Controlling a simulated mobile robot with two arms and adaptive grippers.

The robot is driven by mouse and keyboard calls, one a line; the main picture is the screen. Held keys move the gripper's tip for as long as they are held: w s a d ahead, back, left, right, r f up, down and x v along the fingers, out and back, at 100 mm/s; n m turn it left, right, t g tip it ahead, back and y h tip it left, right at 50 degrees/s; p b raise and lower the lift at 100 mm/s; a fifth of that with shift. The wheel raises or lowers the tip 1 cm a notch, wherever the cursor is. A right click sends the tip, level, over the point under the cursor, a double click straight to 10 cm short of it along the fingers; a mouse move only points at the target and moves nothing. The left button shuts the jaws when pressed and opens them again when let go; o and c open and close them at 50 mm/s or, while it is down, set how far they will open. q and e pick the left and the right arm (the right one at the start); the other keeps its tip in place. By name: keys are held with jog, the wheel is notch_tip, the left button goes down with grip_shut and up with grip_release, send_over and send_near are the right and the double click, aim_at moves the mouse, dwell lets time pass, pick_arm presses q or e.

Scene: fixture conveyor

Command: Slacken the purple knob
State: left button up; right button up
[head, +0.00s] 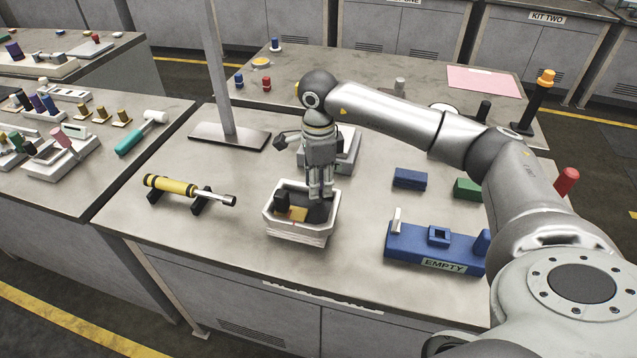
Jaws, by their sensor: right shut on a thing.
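My right gripper (320,193) points down over a white tray (270,223) on the middle table. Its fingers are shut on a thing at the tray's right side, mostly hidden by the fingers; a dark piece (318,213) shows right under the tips. A yellow block (298,214) and a dark block lie in the tray to the left. No knob in the tray is clearly purple. A purple upright cylinder (49,104) stands in a holder on the left table; I cannot tell whether it is the knob. My left gripper is not in view.
A blue fixture marked EMPTY (410,246) stands right of the tray, with a blue block (409,179) behind it. A yellow-handled tool (170,186) rests on black stands at left. A grey post (220,75) rises behind. Bare tabletop lies between tray and fixture.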

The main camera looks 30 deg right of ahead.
jog(key=shift+r, duration=0.1)
jog(key=o, duration=1)
notch_tip(320, 180, up, 12)
jog(key=shift+f, duration=0.1)
dwell(0.6)
